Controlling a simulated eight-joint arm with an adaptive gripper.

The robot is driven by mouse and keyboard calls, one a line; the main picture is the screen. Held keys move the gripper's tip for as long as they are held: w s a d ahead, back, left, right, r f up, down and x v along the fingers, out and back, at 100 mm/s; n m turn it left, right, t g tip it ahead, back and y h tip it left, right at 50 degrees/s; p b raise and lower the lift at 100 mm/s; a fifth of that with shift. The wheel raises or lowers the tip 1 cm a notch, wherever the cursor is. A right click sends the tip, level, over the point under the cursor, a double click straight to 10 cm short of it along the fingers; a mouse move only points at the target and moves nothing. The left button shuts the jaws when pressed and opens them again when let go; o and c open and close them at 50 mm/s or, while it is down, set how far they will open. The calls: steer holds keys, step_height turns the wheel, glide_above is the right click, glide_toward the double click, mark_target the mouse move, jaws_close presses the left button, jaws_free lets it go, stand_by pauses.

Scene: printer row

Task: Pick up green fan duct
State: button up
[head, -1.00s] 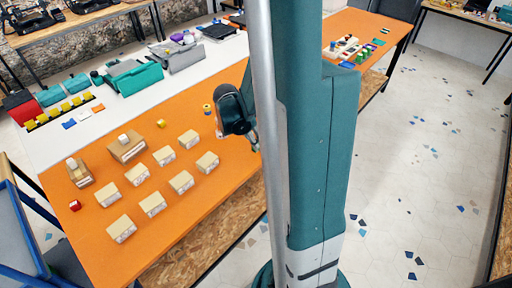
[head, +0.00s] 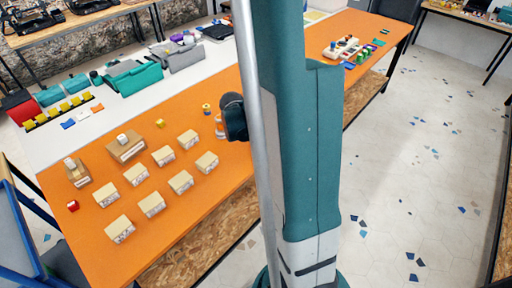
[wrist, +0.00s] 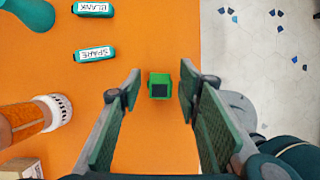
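The green fan duct (wrist: 159,86) is a small green block with a dark square opening, lying on the orange table top (wrist: 155,140) in the wrist view. My gripper (wrist: 160,78) is open, with one finger to the left of the duct and one to the right. Both fingers appear apart from it, and nothing is held. How high the fingertips are above the table is hard to tell. In the head view my arm covers the gripper fingers, and I cannot make out the duct there.
Two teal blocks labelled BLANK (wrist: 93,8) and SPARE (wrist: 94,54) lie left of the duct. An orange cylinder with a white ribbed end (wrist: 55,110) is at lower left. The table edge and pale floor (wrist: 270,60) are to the right. Several small boxes (head: 151,204) stand on the table.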

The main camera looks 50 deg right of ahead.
steer(key=c, duration=0.6)
steer(key=shift+r, duration=0.15)
steer(key=shift+r+p, duration=1.05)
steer(key=shift+r, duration=3.8)
